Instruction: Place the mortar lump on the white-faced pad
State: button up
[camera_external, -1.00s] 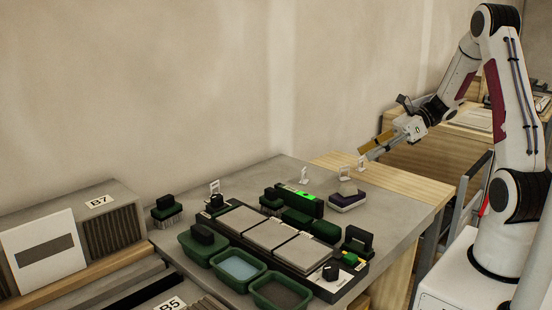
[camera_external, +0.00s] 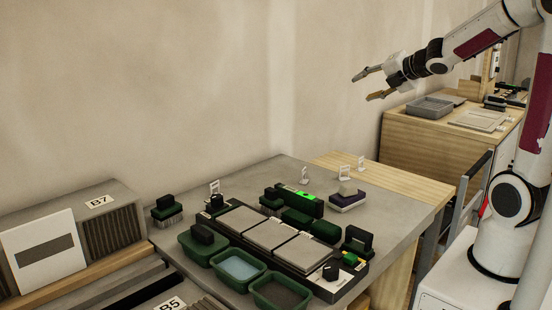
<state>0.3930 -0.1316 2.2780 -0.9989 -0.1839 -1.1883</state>
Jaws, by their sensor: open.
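A small pale beige-grey lump (camera_external: 348,188), which looks like the mortar lump, rests on top of a pad (camera_external: 349,201) at the right part of the grey worktop. The pad has a dark purple layer and a white layer; the lump hides part of its top. My gripper (camera_external: 364,87) is open and empty, with its two fingers spread and pointing left. It is in the air well above the worktop, apart from the lump and the pad.
Three grey tiles (camera_external: 270,235) lie in a dark frame on the worktop (camera_external: 395,212). Green tubs (camera_external: 281,291), dark-handled brushes (camera_external: 166,209) and a device with a green light (camera_external: 299,197) surround them. Small white tags stand behind the pad. The air around my gripper is clear.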

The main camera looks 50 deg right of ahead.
jog(key=s+a+f+m+g+y, duration=0.1)
jog(key=s+a+f+m+g, duration=0.1)
jog(key=s+a+m, duration=0.3)
jog(key=s+a+f+m+g+y, duration=0.1)
jog(key=s+a+f+m+g, duration=0.1)
jog(key=s+a+m, duration=0.4)
jog(key=s+a+f+m+g, duration=0.2)
jog(key=s+a+m, duration=0.3)
jog(key=s+m, duration=0.5)
jog(key=s, duration=0.6)
jog(key=shift+s+a+f+m+g+y, duration=0.2)
jog(key=shift+s+f+m+g+y, duration=0.1)
jog(key=shift+f+y, duration=0.1)
